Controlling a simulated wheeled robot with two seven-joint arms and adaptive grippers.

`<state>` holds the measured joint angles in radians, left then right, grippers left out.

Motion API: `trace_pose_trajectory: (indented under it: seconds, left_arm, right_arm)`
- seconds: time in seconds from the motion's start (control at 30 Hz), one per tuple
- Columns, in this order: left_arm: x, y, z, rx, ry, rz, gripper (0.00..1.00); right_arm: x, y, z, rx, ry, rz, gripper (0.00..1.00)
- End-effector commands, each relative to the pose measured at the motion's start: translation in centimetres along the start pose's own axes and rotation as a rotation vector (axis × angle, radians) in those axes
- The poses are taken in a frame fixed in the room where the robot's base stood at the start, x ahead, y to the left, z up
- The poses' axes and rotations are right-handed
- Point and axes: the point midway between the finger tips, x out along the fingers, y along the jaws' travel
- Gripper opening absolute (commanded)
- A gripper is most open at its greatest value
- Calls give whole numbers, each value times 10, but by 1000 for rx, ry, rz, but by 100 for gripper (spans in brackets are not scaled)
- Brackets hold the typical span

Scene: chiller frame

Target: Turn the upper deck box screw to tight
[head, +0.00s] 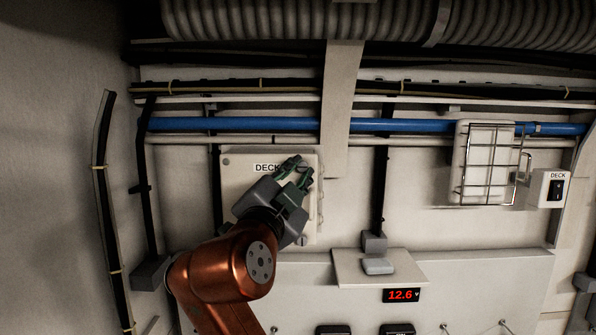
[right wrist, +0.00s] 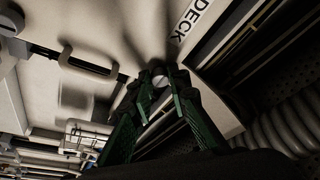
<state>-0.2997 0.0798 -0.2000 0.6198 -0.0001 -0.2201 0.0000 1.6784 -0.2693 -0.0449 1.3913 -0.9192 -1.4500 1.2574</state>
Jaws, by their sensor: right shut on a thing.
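The deck box (head: 238,205) is a pale square box on the wall, with a partly covered "DECK" label at its top. My right gripper (head: 304,170) reaches its upper right corner from below and covers that corner in the head view. In the right wrist view, a round slotted screw head (right wrist: 159,80) sits between the tips of my right gripper (right wrist: 161,84), which is shut on it. The screw is hidden behind the fingers in the head view. How far the screw is turned is hard to tell. My left gripper is not in view.
Blue pipe (head: 250,125) and pale conduits run above the box. A vertical bracket (head: 342,110) stands close at its upper right. A caged lamp (head: 485,165) and a switch (head: 551,190) are at the right. A panel with a "12.6" display (head: 401,295) is below.

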Motion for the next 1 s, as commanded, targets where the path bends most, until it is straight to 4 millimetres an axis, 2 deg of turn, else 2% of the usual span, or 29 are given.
trace_pose_trajectory:
  seconds: [0.23, 0.27, 0.5, 0.83, 1.0]
  left_arm:
    - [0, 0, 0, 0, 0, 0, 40]
    - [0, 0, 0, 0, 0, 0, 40]
    - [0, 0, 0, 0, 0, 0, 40]
    - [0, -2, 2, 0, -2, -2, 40]
    - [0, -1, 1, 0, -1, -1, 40]
  right_arm:
    - [0, 0, 0, 0, 0, -1, 0]
    - [0, 0, 0, 0, 0, -1, 17]
    - [0, 0, 0, 0, 0, -1, 33]
    - [-3, 0, 0, 0, 0, -2, 34]
    - [-24, -1, 0, 2, -1, -4, 34]
